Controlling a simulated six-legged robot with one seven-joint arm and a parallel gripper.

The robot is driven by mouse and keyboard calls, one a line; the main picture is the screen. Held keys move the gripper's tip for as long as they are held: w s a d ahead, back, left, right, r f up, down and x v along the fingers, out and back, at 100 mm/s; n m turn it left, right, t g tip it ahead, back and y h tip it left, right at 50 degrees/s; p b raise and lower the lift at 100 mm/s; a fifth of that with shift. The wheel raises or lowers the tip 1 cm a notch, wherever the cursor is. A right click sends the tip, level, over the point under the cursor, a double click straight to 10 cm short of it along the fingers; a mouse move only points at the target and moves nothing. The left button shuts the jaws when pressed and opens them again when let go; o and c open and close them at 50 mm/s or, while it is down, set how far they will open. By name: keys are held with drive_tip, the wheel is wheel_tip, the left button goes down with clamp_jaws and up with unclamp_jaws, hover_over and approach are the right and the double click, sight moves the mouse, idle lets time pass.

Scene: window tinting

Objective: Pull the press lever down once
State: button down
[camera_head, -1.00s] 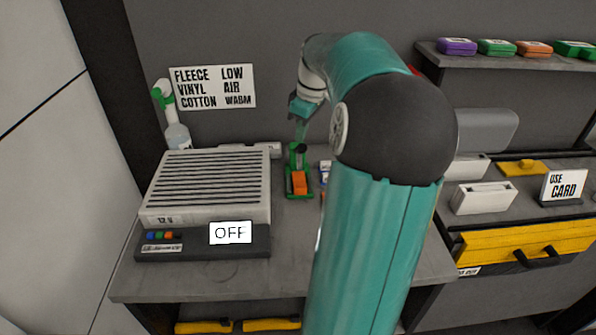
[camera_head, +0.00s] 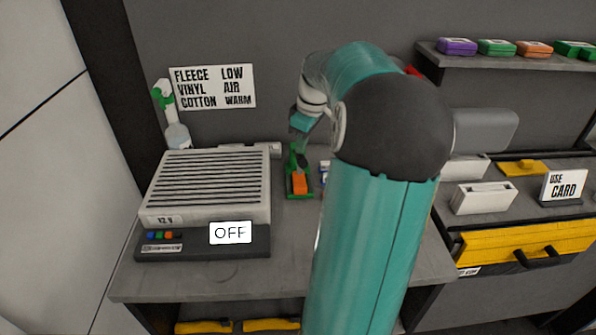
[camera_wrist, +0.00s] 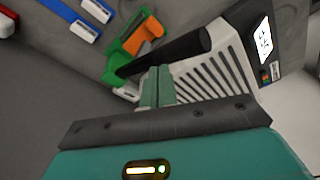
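The press (camera_head: 292,187) is a small green device with an orange block, standing on the counter right of the grey grille unit. It also shows in the wrist view (camera_wrist: 128,42). Its black lever (camera_wrist: 175,50) crosses above the press in the wrist view; in the head view the dark lever end (camera_head: 303,160) is partly hidden by my fingers. My gripper (camera_head: 302,148) is over the press from above. In the wrist view its two teal fingers (camera_wrist: 157,72) are together, with their tips at the lever's near side; I cannot tell whether they touch it.
Blue-and-white items (camera_wrist: 72,18) lie beside the press. My arm hides the counter to the right.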

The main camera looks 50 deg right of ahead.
drive_tip(key=shift+f, duration=2.8)
wheel_tip(320, 180, up, 16)
idle(0.9)
drive_tip(key=w+a+h, duration=0.2)
drive_tip(key=w+a, duration=0.1)
drive_tip(key=a, duration=2.1)
drive_tip(key=s+a+f+m+t, duration=0.1)
drive_tip(key=s+a+f, duration=0.3)
drive_tip(key=a, duration=0.4)
drive_tip(key=s+a+f+m+t+y, duration=0.1)
drive_tip(key=s+a+f+t, duration=0.1)
drive_tip(key=s+a, duration=0.4)
drive_tip(key=a+f, duration=0.1)
drive_tip(key=a, duration=0.2)
drive_tip(key=shift+s+a+f+y, duration=0.15)
drive_tip(key=shift+a+f+y, duration=0.15)
drive_tip(key=shift+f, duration=0.1)
